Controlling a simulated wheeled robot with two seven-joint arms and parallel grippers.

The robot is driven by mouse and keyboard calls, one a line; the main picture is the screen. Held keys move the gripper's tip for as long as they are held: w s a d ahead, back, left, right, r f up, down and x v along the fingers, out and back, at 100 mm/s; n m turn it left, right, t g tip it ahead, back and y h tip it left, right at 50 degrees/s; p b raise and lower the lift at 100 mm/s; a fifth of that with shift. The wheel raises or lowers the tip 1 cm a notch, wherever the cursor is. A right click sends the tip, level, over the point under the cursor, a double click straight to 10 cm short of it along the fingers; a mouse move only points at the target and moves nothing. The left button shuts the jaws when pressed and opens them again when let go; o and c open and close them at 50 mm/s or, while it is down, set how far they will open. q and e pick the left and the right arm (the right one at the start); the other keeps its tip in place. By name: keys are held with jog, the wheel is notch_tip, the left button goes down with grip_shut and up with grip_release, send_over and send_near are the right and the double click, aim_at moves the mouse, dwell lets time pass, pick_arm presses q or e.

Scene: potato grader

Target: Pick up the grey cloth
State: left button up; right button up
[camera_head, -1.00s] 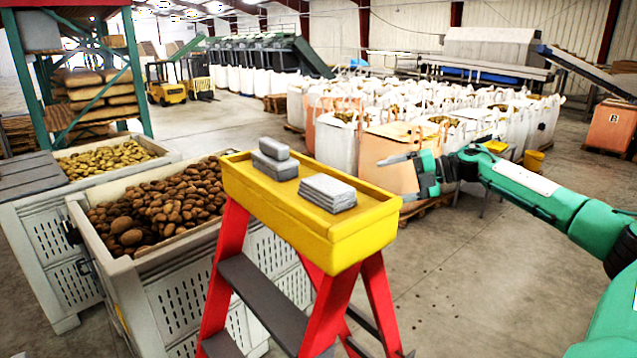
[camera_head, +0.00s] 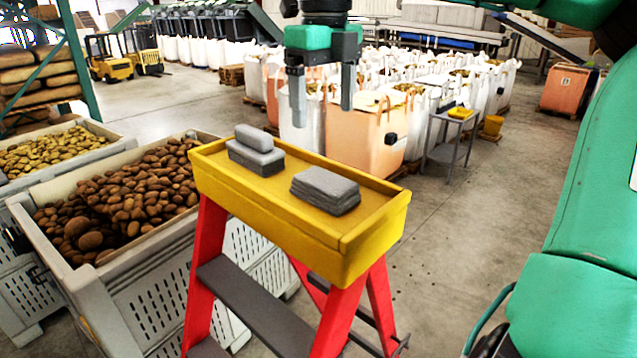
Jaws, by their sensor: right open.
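The grey cloth (camera_head: 325,190), a flat folded stack, lies on the right part of the yellow top tray (camera_head: 372,228) of a red stepladder. My right gripper (camera_head: 322,108) points down with its two fingers apart and empty. In the picture it shows above the cloth, and its fingertips are clear of it. My left gripper is out of view.
Two grey rounded blocks (camera_head: 257,158), one on the other, sit left of the cloth on the same tray. A crate of brown potatoes (camera_head: 120,200) stands left of the ladder. Large bags and a small metal cart (camera_head: 450,140) stand behind. Floor right of the ladder is clear.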

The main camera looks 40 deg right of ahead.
jog(key=p, duration=0.1)
send_over(325, 179)
notch_tip(325, 179, down, 7)
jog(key=shift+f, duration=0.5)
jog(key=shift+f+p, duration=0.4)
jog(key=shift+p, duration=0.2)
notch_tip(325, 179, down, 5)
jog(key=shift+r+p, duration=0.15)
jog(key=shift+p, duration=0.8)
jog(key=c, duration=0.3)
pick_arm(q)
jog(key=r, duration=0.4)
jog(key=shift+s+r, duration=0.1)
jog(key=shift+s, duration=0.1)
pick_arm(e)
jog(key=c, duration=0.8)
